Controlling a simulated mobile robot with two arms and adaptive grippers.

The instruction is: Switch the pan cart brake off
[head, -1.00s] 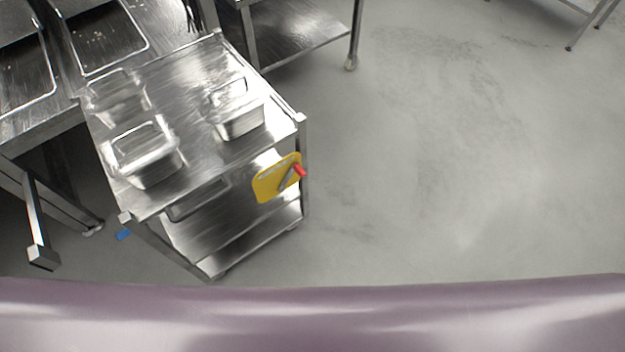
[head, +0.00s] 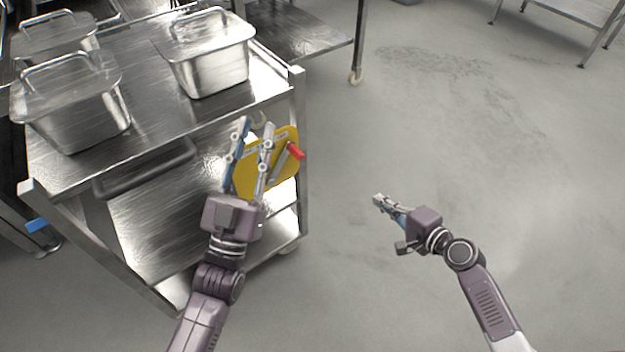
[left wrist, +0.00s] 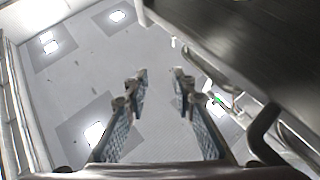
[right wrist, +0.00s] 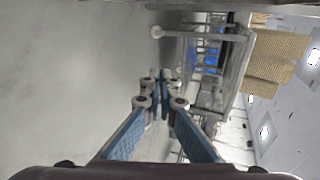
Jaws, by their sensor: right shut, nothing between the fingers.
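The pan cart (head: 150,107) is a steel cart at the left of the head view. A yellow plate (head: 250,180) on its near side, by the right corner post, carries a grey lever (head: 281,166) with a red tip (head: 296,151), tilted up to the right. My left gripper (head: 256,125) is open in front of the plate, left of the lever, and hides part of the plate. Its spread fingers (left wrist: 158,80) show nothing between them in the left wrist view. My right gripper (head: 378,199) is shut and empty over the floor, right of the cart. Its fingertips also show in the right wrist view (right wrist: 161,80).
Steel pans with handles (head: 212,75) (head: 75,110) stand on the cart top. A dark handle bar (head: 145,168) juts from the cart's near side. A steel table (head: 310,45) stands behind. The floor (head: 470,150) to the right is clear.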

